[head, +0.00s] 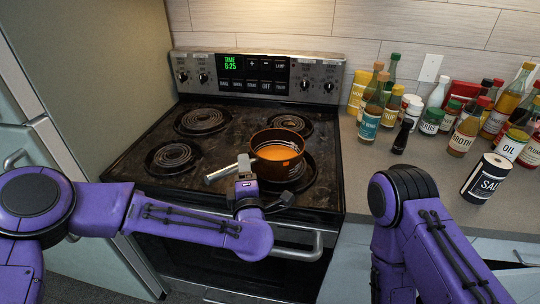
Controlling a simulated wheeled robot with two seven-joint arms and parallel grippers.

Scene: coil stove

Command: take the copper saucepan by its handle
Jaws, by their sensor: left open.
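The copper saucepan (277,155) stands upright on the right side of the stove, over the front right coil. It holds something orange. A grey bar that looks like its handle (220,174) points left and toward me. My left gripper (247,172) is open just in front of the pan, close to where the handle meets it. The gripper hides part of that join, and I cannot tell whether it touches the handle. My right arm shows at the right, but its gripper is not in view.
The coil stove (138,165) has bare coils at left and back right. Several bottles and jars crowd the right counter (365,163), with a salt canister (485,179) nearest me. The stove's left half is clear.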

